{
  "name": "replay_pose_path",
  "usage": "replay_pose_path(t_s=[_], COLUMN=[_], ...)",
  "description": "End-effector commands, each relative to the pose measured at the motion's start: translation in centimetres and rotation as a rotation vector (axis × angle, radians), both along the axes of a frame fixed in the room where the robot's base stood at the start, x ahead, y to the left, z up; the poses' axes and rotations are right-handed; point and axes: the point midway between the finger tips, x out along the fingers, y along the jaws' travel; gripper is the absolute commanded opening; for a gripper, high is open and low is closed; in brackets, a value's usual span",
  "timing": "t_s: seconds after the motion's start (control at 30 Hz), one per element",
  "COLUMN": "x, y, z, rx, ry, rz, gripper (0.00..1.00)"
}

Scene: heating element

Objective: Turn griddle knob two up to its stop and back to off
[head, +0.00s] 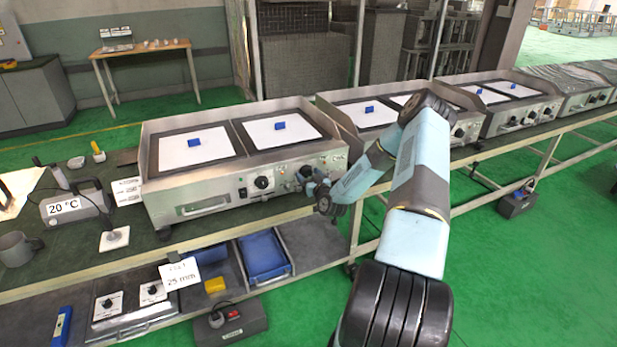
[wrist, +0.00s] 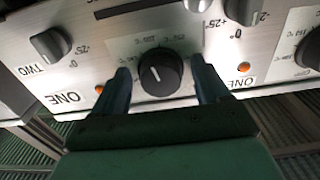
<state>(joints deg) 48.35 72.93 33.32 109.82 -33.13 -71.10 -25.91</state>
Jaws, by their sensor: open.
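The steel griddle (head: 190,193) stands on the bench with two pale plates and a front panel of knobs. In the wrist view a round black knob (wrist: 160,72) with a white pointer mark and a printed scale lies between my fingers. My gripper (wrist: 161,78) is open, with one finger on each side of this knob; I cannot tell whether they touch it. Another knob (wrist: 50,44) at left has the label TWO beside it. Labels reading ONE flank the middle knob. In the head view my gripper (head: 320,187) is at the panel's right end and hides part of it.
Orange lamps (wrist: 243,67) sit on the panel, and a slot is above the middle knob. More griddles (head: 490,95) line the bench to the right. A 20 °C display unit (head: 75,207) and a mug (head: 18,248) stand at left. A blue tray (head: 264,257) lies on the lower shelf.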

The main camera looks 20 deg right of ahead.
Motion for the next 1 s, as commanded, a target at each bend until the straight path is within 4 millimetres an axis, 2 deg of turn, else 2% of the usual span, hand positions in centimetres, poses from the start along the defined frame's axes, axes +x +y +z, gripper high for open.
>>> replay_pose_path(t_s=[0.17,0.73,1.0], x=[-0.01,-0.04,-0.03], y=[0.01,0.0,0.05], z=[-0.01,-0.01,0.0], rx=[0.0,0.0,-0.024], ry=[0.0,0.0,0.0], rz=[0.0,0.0,0.001], gripper=[0.75,0.2,0.19])
